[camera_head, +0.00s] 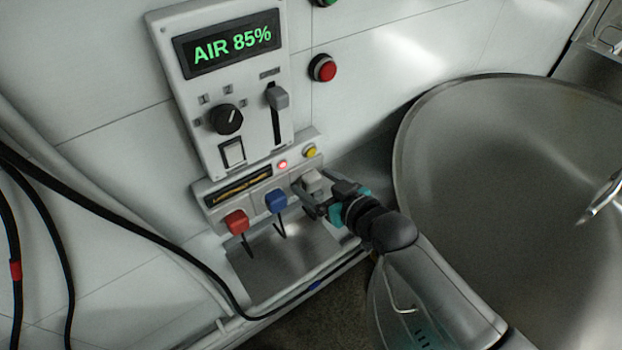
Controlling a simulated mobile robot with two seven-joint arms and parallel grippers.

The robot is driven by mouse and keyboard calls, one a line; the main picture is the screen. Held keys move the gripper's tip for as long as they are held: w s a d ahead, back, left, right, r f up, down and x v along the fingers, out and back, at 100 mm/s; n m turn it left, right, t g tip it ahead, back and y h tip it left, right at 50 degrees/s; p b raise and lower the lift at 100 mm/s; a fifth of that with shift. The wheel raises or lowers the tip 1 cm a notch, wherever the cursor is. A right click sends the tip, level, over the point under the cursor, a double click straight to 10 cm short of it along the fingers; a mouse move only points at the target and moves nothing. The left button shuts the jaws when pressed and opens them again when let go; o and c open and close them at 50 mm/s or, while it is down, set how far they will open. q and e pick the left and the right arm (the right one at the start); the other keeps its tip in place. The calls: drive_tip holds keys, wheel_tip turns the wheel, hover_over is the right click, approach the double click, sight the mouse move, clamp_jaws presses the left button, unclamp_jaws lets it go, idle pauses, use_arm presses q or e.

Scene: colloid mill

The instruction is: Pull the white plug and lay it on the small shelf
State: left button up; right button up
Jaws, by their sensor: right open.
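The white plug (311,181) sits in the right-hand place of the socket strip (213,196), beside the blue plug (275,200) and the red plug (236,222). My right gripper (315,196) is open at the white plug, with its fingers close around or just in front of it. Whether the fingers touch the plug I cannot tell. The small shelf (284,262) is a bare metal plate below the socket strip. My left gripper is not in view.
A control panel (187,100) reading "AIR 85%" is above the strip. A large metal bowl (500,200) fills the right side, close to my right arm. Black cables (110,215) hang at the left and run below the shelf. A red button (323,68) is on the wall.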

drive_tip(key=shift+c, duration=0.4)
clamp_jaws()
idle(0.5)
drive_tip(key=shift+s+d+p, duration=0.5)
drive_tip(key=shift+s+d, duration=0.05)
drive_tip(key=shift+s, duration=0.25)
drive_tip(key=shift+s+d+p, duration=0.45)
drive_tip(key=shift+s+d, duration=0.15)
drive_tip(key=shift+s, duration=0.25)
drive_tip(key=shift+s+d+p, duration=0.5)
drive_tip(key=shift+s+d, duration=0.05)
drive_tip(key=shift+s, duration=0.25)
